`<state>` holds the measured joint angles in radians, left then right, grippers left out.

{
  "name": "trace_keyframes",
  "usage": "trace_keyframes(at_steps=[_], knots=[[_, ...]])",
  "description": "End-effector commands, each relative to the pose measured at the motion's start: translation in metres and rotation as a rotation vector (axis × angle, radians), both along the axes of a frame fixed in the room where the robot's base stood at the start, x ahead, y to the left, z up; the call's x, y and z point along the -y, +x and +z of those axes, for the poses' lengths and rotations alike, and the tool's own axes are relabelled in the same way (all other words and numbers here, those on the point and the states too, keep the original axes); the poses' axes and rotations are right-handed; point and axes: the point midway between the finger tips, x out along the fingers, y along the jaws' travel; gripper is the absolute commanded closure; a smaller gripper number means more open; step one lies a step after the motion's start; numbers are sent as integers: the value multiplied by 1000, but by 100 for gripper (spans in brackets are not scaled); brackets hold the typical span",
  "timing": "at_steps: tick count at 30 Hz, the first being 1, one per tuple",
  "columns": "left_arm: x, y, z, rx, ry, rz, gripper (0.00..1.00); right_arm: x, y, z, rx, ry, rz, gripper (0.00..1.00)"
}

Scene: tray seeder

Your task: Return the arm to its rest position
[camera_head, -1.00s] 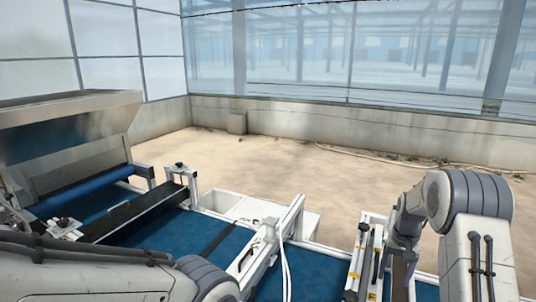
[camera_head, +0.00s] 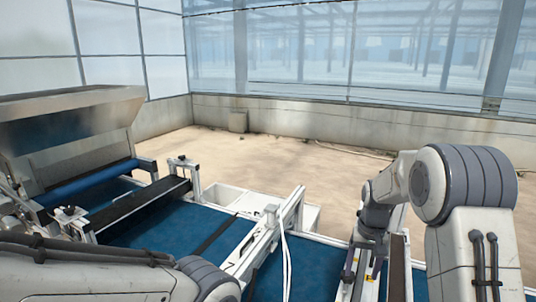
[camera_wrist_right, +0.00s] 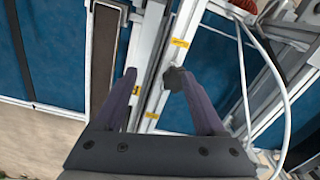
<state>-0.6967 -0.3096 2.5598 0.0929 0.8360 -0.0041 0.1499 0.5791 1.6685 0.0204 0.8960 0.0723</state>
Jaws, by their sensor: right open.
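My right arm (camera_head: 462,185) comes in from the right of the head view, its forearm bent back and down. My right gripper (camera_head: 362,268) points down over the white and dark rails at the right end of the seeder. In the right wrist view its two purple-grey fingers (camera_wrist_right: 152,76) are spread apart with nothing between them, above a white rail with yellow labels (camera_wrist_right: 165,75). Whether the fingers touch the rail cannot be told. My left arm (camera_head: 95,275) crosses the lower left of the head view; its gripper is outside the picture.
The seeder's blue belt (camera_head: 165,240) runs across the front. A metal hopper (camera_head: 70,115) stands at the left, a dark crossbar (camera_head: 140,205) beside it. A white upright frame with cables (camera_head: 265,235) rises mid-belt. A white bin (camera_head: 235,200) sits behind. The sandy floor beyond is open.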

Motion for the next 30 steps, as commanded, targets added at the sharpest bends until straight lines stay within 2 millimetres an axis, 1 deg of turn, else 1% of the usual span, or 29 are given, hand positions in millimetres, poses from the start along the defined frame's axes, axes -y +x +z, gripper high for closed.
trace_keyframes(at_steps=[1,2,5,6,8,9,11,12,13,14,15,18,21,23,25,30], knots=[[0,0,-10,0,0,0,28,-19,-7,-1,5,1,39,28],[0,0,-14,0,0,1,28,-31,-12,0,7,3,65,28],[0,0,-30,0,0,1,28,-76,-38,3,15,8,167,28],[0,0,-39,0,0,1,28,-96,-53,3,20,12,219,28],[0,0,-53,0,0,2,28,-129,-84,1,26,19,309,28],[0,0,-62,0,0,2,28,-148,-107,-1,30,24,372,28],[0,0,-76,0,0,3,28,-172,-145,-6,36,31,465,28],[0,0,-84,0,0,3,28,-184,-170,-11,38,36,526,28],[0,0,-89,0,0,3,28,-191,-188,-14,40,40,570,28],[0,0,-95,0,0,4,28,-196,-206,-19,41,44,611,28],[0,0,-101,0,0,4,28,-201,-228,-24,44,49,662,28],[0,0,-113,0,0,5,28,-206,-272,-38,47,60,767,28],[0,0,-119,0,0,5,28,-204,-299,-48,48,66,834,28],[0,0,-121,0,0,5,28,-203,-309,-51,47,68,857,28],[0,0,-121,0,0,5,28,-202,-314,-52,47,69,870,28],[0,0,-120,0,0,5,28,-202,-315,-52,45,70,871,28]])
